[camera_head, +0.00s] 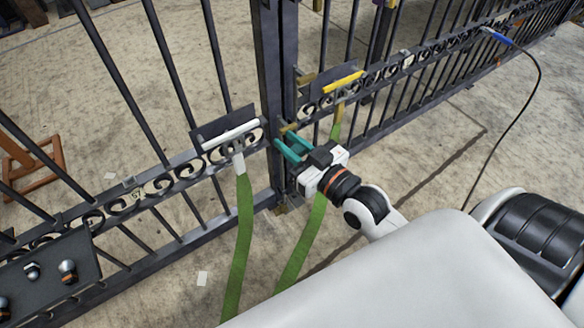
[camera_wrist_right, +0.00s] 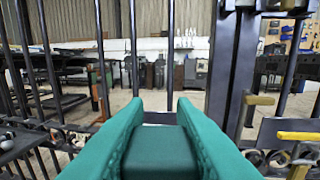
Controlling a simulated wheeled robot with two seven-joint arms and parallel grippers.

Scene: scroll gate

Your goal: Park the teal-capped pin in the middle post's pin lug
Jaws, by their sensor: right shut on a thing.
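The middle post (camera_head: 270,85) stands dark and upright between the two gate leaves. Small brass fittings sit on it, one at mid height (camera_head: 290,127) beside my fingertips. I cannot tell which is the pin lug. My right gripper (camera_head: 290,149) has teal fingers close in front of the post. In the right wrist view, its fingers (camera_wrist_right: 160,105) flank a teal block (camera_wrist_right: 158,150), which looks like the teal-capped pin's cap, though its colour matches the fingers. The pin's shaft is not visible. The wrist view shows the post (camera_wrist_right: 229,75) right of the fingers. My left gripper is not in view.
A white-handled bar (camera_head: 230,135) and a yellow-handled bar (camera_head: 343,82) sit on the gate rails, with green straps (camera_head: 240,235) hanging below. A dark tray (camera_head: 80,245) with small parts is at lower left. A blue-ended cable (camera_head: 498,37) hangs at right.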

